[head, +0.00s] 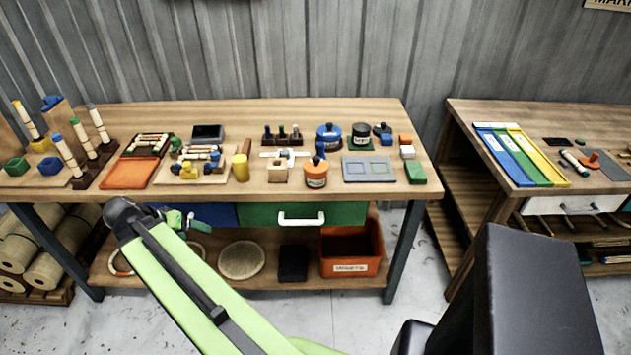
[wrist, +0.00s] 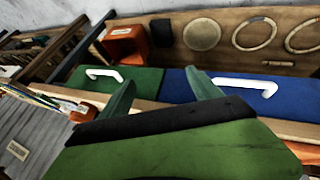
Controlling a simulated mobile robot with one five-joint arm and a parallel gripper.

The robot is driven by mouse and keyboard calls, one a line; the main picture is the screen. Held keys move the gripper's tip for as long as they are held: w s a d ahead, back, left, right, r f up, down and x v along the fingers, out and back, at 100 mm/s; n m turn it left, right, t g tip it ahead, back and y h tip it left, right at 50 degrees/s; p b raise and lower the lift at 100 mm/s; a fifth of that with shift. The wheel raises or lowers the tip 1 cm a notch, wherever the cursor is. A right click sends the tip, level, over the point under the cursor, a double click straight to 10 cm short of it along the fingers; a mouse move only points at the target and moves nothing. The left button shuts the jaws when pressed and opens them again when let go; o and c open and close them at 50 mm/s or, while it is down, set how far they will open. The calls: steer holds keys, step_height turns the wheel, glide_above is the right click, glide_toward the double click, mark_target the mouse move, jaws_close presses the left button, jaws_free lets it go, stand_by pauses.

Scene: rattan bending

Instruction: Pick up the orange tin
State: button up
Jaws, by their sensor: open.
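The orange tin (head: 316,177) stands upright near the front edge of the workbench in the head view, with a pale label on its side. A small blue object (head: 320,149) is just behind it. My gripper (wrist: 162,88) is open and empty in the wrist view, its two green fingers spread in front of the bench's drawers. It is apart from the tin, lower and to the left of it in the head view. A small orange patch (wrist: 85,112) shows at the left of the wrist view; I cannot tell if it is the tin.
A wooden block (head: 278,172) stands left of the tin and a grey plate (head: 369,170) right of it. Behind are a blue tin (head: 328,137) and a dark tin (head: 361,135). The green drawer (head: 300,215) and orange bin (head: 351,250) are below.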

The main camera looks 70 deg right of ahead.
steer(key=s+d+r+m+g+h, duration=0.2)
steer(key=s+d+m, duration=0.35)
steer(key=d, duration=0.45)
steer(key=m+g+h+b, duration=0.2)
steer(key=m+g+h, duration=0.15)
steer(key=m, duration=0.25)
glide_toward(316, 175)
steer(key=w, duration=0.5)
steer(key=shift+y, duration=0.55)
steer(key=b+x, duration=0.3)
steer(key=x, duration=0.5)
steer(key=b+x, duration=0.3)
steer(key=x, duration=0.5)
steer(key=shift+s+f, duration=0.2)
steer(key=shift+f, duration=0.15)
steer(key=shift+r, duration=0.1)
steer(key=c, duration=1.4)
